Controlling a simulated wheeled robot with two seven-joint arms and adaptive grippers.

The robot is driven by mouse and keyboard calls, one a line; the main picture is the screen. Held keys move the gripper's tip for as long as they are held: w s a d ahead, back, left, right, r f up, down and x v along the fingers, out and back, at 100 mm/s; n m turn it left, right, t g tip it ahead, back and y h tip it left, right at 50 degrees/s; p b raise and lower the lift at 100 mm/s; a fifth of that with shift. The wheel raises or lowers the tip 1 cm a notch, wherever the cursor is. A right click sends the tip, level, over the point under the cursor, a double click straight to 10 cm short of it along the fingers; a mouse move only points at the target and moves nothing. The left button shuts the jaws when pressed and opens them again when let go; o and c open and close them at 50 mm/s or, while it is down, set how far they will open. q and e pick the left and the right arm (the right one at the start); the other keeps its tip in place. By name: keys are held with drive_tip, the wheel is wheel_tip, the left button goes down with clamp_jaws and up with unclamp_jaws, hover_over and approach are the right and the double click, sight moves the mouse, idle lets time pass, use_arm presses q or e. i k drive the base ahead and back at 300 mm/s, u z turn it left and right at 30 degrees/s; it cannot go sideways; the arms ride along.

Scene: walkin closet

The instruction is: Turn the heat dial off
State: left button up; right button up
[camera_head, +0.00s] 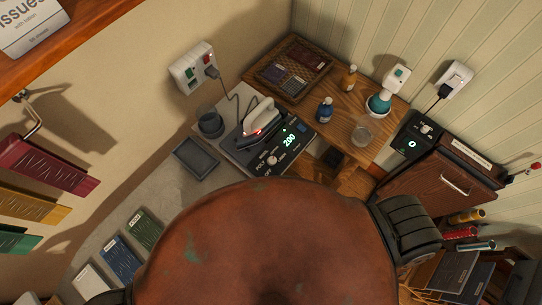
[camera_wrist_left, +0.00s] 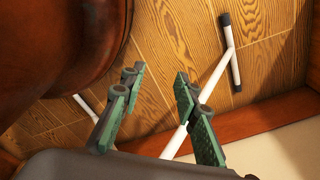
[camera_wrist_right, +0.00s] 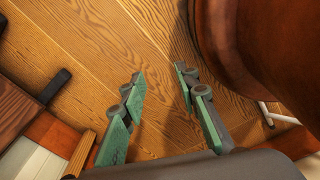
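A white iron (camera_head: 258,117) with a red light rests beside the panel. My left gripper (camera_wrist_left: 157,80) is open and empty, above the wood floor in the left wrist view. My right gripper (camera_wrist_right: 160,80) is open and empty, also over the wood floor. Neither gripper shows in the head view; both are away from the dial.
A second black box (camera_head: 412,140) with a 0 readout and a knob stands at right beside a brown cabinet (camera_head: 440,184). Bottles (camera_head: 324,110), a glass (camera_head: 362,131), a dark mug (camera_head: 210,122) and a tray (camera_head: 195,158) surround the station. A white-legged frame (camera_wrist_left: 222,65) is near my left gripper.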

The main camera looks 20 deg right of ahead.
sight(272, 160)
drive_tip(key=u, duration=1.55)
drive_tip(key=k, duration=0.65)
drive_tip(key=z, duration=1.5)
